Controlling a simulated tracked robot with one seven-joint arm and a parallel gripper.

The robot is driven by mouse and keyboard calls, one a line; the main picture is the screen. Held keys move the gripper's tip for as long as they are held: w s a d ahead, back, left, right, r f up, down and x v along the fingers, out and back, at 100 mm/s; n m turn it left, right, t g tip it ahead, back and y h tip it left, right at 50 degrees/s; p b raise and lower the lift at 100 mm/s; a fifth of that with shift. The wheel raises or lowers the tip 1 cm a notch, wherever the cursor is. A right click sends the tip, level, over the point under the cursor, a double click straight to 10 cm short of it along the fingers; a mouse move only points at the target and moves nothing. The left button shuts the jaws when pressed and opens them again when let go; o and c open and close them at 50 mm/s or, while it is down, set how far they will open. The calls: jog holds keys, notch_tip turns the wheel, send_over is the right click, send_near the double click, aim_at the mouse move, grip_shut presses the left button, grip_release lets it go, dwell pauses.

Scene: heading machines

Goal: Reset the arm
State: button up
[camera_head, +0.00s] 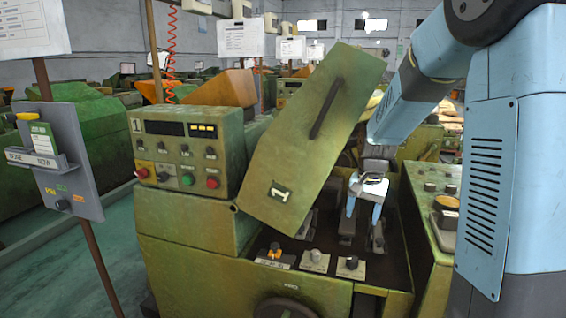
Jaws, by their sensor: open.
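My gripper (366,205) is at the end of my blue arm, right of centre. Its two fingers point down and stand apart, with nothing seen between them. It hangs over the dark open bay (325,245) of the green machine (190,222). The machine's tilted green lid (312,140), marked 1, is raised just left of my gripper. I cannot tell whether my gripper touches anything in the bay.
A control box (188,150) with coloured buttons stands on the machine at left. Several knobs (316,257) line the bay's front. A grey card panel (52,158) on a post is at far left. Another machine (440,205) stands close at right. Green floor shows at left.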

jog(key=s+r+n+t, duration=0.2)
jog(key=s+r, duration=0.5)
jog(key=s, duration=0.5)
jog(key=s+r+n+t, duration=0.2)
jog(key=s+r, duration=0.6)
jog(key=s, duration=0.5)
jog(key=shift+r+n+t, duration=0.2)
jog(key=shift+n+t, duration=0.1)
jog(key=shift+n, duration=0.6)
jog(key=shift+s, duration=0.1)
